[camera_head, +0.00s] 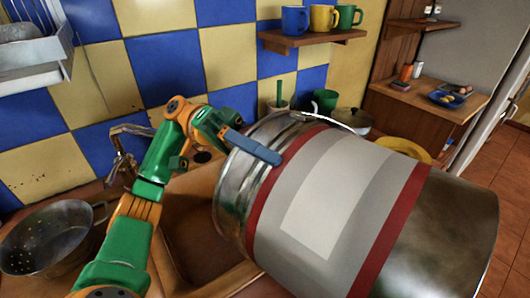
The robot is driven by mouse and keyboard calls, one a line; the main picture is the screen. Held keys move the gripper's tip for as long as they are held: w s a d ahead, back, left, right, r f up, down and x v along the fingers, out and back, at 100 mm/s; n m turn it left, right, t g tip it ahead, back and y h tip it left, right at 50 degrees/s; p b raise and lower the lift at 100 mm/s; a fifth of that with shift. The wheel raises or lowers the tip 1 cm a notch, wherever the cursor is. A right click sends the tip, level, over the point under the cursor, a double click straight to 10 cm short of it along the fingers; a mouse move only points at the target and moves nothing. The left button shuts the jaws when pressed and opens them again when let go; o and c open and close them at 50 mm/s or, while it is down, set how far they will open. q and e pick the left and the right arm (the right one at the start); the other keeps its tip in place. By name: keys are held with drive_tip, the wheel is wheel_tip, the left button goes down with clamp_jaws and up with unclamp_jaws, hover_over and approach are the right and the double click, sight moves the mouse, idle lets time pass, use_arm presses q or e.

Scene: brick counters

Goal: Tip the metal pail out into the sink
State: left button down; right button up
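The metal pail (328,213) is large and close, with a grey label band and red stripes. It lies tilted almost on its side, its rim end at the left over the sink (197,238). A wire handle arcs above it. My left gripper (252,147) is at the pail's upper rim. One blue finger lies along the outside of the pail wall; the other finger is hidden, and the gripper appears closed on the rim. The pail's inside is hidden from this view. My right gripper is not in view.
A metal colander (48,238) stands left of the sink, near the faucet (122,150). Behind the pail are a green mug (325,101), a lidded pot (353,120) and a yellow plate (403,149). A wall shelf (312,39) holds mugs.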

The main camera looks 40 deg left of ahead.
use_arm(q)
wheel_tip(320, 180, up, 6)
drive_tip(key=p, duration=0.4)
drive_tip(key=shift+f+p, duration=0.25)
drive_tip(key=shift+p, duration=0.1)
wheel_tip(320, 180, up, 4)
drive_tip(key=y+p, duration=0.6)
drive_tip(key=p, duration=0.6)
drive_tip(key=shift+t, duration=0.4)
drive_tip(key=y+p, duration=0.2)
drive_tip(key=p, duration=0.1)
drive_tip(key=shift+r, duration=0.25)
wheel_tip(320, 180, up, 5)
drive_tip(key=y, duration=0.5)
drive_tip(key=t+y, duration=0.1)
drive_tip(key=y, duration=0.4)
drive_tip(key=shift+t+y, duration=0.3)
drive_tip(key=shift+a, duration=0.15)
